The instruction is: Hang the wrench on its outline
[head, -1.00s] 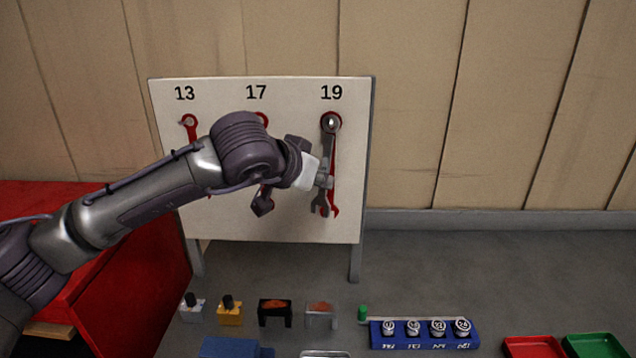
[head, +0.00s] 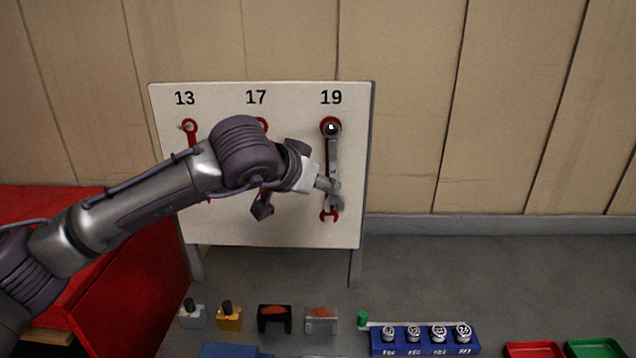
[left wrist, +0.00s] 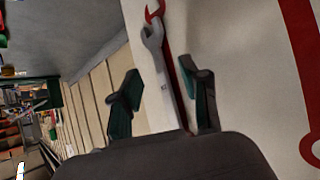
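The silver wrench (head: 334,155) is at the 19 place on the white board, with its ring end at the peg under the number. Its shaft runs down, almost upright. The red outline (head: 329,215) shows along its left side and below its lower jaw. In the left wrist view the wrench (left wrist: 163,75) lies between the two fingers, with gaps on both sides, and the red outline (left wrist: 155,10) shows beside and beyond its open jaw. My left gripper (left wrist: 165,98) is open around the shaft. In the head view the gripper's fingers are mostly hidden. My right gripper is not in view.
The white board (head: 225,225) also has red outlines under 13 (head: 189,128) and 17, the latter largely behind my left arm. Small blocks, a blue socket holder (head: 425,340), a red tray (head: 533,350) and a green tray (head: 594,348) are in front of the board.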

